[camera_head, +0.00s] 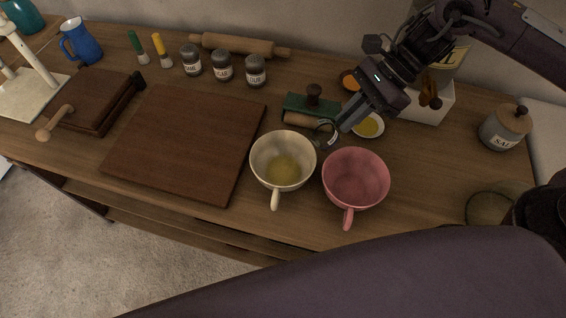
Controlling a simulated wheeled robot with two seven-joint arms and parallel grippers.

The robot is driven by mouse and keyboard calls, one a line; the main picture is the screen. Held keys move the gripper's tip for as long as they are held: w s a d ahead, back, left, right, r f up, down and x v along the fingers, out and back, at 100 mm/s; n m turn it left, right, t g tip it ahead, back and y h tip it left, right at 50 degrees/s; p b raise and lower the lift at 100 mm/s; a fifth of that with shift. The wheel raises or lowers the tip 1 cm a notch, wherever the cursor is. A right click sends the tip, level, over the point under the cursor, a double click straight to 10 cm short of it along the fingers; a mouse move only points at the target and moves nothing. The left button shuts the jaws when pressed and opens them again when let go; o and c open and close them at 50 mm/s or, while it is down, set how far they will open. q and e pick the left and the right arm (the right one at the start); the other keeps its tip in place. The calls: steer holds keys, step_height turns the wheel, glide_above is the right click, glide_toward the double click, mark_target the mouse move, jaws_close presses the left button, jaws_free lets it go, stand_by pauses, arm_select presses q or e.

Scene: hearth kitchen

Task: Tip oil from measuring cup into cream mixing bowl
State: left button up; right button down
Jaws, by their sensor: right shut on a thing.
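The cream mixing bowl (258,157) stands near the table's front edge, its handle toward me. A pool of yellow oil (284,168) lies in its bottom. My right gripper (342,122) comes in from the upper right and is shut on the small, see-through measuring cup (326,134). The cup is above and behind the bowl's right rim. It is small and partly hidden by the fingers, so its tilt and contents are unclear. No stream of oil shows. My left gripper is not in view.
A pink mixing bowl (356,178) stands just right of the cream one. A brown board (185,140) lies left. Behind are a green-based tool (297,103), a white dish with yellow contents (369,126), dark-lidded jars (223,66) and a rolling pin (238,46).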

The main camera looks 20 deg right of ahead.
steer(key=d+f+y+b, duration=0.2)
steer(key=d+y+b, duration=0.2)
steer(key=b, duration=0.1)
step_height(320, 180, up, 7)
steer(key=d+y+p, duration=0.1)
steer(key=p, duration=0.1)
steer(key=shift+s+f+y, duration=0.15)
steer(key=shift+y, duration=0.15)
steer(key=shift+f, duration=0.1)
stand_by(0.4)
